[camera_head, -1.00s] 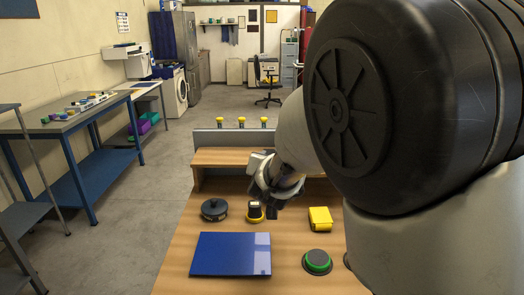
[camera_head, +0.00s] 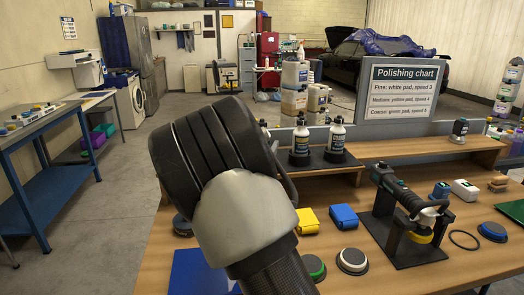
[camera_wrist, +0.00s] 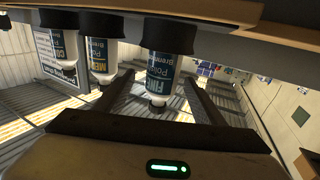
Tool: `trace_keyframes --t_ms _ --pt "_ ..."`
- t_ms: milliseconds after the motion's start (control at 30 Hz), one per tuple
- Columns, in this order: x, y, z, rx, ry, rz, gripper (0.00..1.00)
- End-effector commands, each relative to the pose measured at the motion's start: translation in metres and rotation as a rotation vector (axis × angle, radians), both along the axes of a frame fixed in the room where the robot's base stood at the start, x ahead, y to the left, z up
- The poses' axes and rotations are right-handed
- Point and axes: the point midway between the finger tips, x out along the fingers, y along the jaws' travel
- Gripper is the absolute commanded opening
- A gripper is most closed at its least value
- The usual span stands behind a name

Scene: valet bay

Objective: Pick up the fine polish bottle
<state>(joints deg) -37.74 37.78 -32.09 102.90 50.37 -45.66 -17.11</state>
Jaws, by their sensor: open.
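The fine polish bottle (camera_wrist: 162,72), white with a dark base and a blue label reading "FINE", appears inverted in the wrist view. My gripper (camera_wrist: 157,82) is open, with its two fingers on either side of the bottle in that picture. Whether they touch it I cannot tell. In the head view my arm covers my gripper and most of a bottle (camera_head: 264,127) at the left end of the row, which seems to be the fine polish.
Two other polish bottles (camera_head: 301,143) (camera_head: 337,140) stand close to the right on a dark stand (camera_head: 325,164) on the raised shelf. The polishing chart sign (camera_head: 403,88) is behind. A polisher on a black stand (camera_head: 386,222) and several pads occupy the wooden bench (camera_head: 350,279).

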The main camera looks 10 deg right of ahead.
Motion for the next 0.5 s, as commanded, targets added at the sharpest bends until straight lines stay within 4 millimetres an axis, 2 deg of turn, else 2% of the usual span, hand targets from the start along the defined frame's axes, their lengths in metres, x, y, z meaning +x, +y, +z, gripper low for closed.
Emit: trace_keyframes --t_ms 100,333,500 --pt "0.014 -0.006 -0.001 0.000 0.000 0.000 0.63" --pt "0.030 -0.012 -0.001 0.001 -0.001 0.000 0.63" --pt "0.055 -0.022 -0.001 0.001 -0.001 -0.001 0.63"
